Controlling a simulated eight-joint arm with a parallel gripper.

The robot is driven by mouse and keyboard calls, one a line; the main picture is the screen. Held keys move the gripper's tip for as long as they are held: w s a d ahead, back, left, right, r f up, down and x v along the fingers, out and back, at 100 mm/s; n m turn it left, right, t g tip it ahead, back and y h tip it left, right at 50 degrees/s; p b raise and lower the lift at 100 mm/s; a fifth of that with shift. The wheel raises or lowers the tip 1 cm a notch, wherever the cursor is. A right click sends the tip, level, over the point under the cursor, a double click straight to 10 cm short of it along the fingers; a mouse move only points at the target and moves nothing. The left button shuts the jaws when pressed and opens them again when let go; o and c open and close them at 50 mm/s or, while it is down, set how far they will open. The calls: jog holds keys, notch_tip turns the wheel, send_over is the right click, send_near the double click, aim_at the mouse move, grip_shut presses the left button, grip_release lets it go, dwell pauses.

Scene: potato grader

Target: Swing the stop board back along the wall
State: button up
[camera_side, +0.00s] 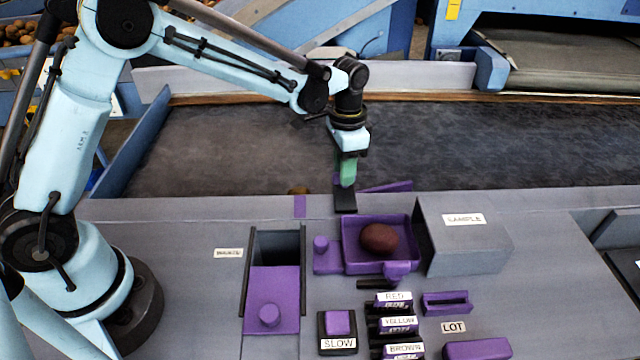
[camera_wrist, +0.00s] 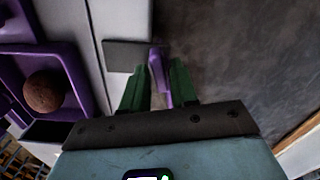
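The purple stop board (camera_side: 390,187) shows in the side view at the near edge of the dark belt, slanting slightly out from the wall (camera_side: 480,197). Its left part is hidden behind my gripper (camera_side: 347,183). My gripper points down over the wall edge, beside a dark plate (camera_side: 345,202). In the wrist view, the stop board (camera_wrist: 158,72) runs between the two green fingers of my gripper (camera_wrist: 158,88). A gap shows on the left finger's side, and the board lies close to the right finger. The fingers look open around it.
A purple tray (camera_side: 350,262) with a brown potato (camera_side: 379,238) stands just in front of my gripper, beside a grey sample box (camera_side: 465,240). The belt (camera_side: 230,140) is otherwise clear.

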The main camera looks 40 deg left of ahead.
jog(key=shift+r, duration=2.45)
jog(key=shift+r, duration=0.95)
jog(key=shift+f, duration=3.45)
grip_shut()
